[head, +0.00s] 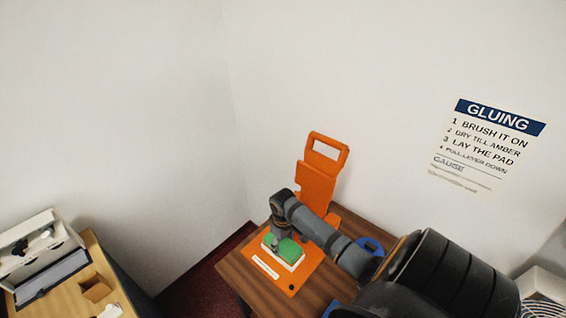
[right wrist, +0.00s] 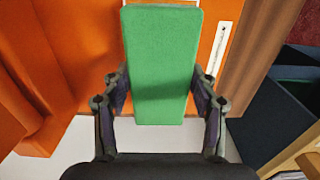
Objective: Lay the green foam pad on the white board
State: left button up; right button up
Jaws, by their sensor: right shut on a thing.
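The green foam pad (head: 289,250) is a flat block held by my right gripper (head: 281,238). In the right wrist view the pad (right wrist: 160,60) lies between the two fingers, which close on its long sides. The white board (head: 297,265) shows as a pale edge under the pad, on the orange base plate (head: 288,283). I cannot tell whether pad and board touch. The pad and my gripper hide most of the board. My left gripper is not in view.
A tall orange lever stand (head: 316,185) rises behind the board, close to my right arm. A blue round item (head: 370,244) lies on the brown table (head: 236,273) right of it. Another table at left holds a white case (head: 38,250) and a small brown box (head: 96,290).

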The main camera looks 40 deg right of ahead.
jog(key=shift+f, duration=0.3)
jog(key=o, duration=1)
notch_tip(320, 180, up, 12)
jog(key=shift+f, duration=0.1)
dwell(0.3)
